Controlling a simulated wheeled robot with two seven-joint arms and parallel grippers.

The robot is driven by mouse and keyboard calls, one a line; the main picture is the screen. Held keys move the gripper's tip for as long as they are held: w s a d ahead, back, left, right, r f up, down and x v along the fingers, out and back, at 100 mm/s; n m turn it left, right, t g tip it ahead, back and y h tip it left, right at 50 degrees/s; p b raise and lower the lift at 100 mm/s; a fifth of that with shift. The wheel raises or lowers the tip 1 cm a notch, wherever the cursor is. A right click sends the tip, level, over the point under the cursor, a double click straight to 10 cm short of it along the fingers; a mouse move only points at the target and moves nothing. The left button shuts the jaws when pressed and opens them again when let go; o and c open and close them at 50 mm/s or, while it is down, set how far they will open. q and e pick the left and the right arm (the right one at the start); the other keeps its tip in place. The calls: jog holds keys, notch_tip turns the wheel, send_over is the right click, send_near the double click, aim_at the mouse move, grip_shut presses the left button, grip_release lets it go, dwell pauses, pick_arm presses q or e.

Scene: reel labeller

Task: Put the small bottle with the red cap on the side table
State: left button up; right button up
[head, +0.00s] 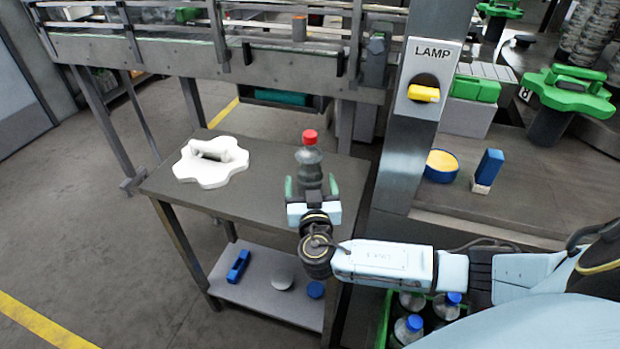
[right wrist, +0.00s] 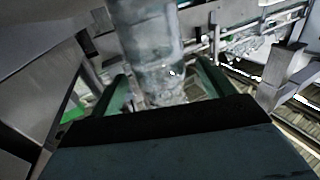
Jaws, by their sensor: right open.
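The small clear bottle with the red cap (head: 309,160) is upright over the right part of the side table (head: 258,194). My right gripper (head: 311,184) is open, with one green finger on each side of the bottle's lower part. In the right wrist view the bottle (right wrist: 150,45) rises between the open fingers (right wrist: 163,86). The gripper hides the bottle's base, so I cannot tell whether it touches the tabletop. My left gripper is out of view.
A white lobed handwheel (head: 211,160) lies on the table's left part. The lower shelf (head: 265,302) holds a blue block and round pieces. A conveyor rail (head: 150,50) runs behind. The lamp post (head: 405,140) stands at right, and a green crate with blue-capped bottles (head: 410,327) is below my arm.

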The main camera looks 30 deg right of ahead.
jog(key=v, duration=0.9)
jog(key=shift+s+b, duration=0.35)
jog(key=shift+b, duration=0.1)
jog(key=shift+a, duration=0.15)
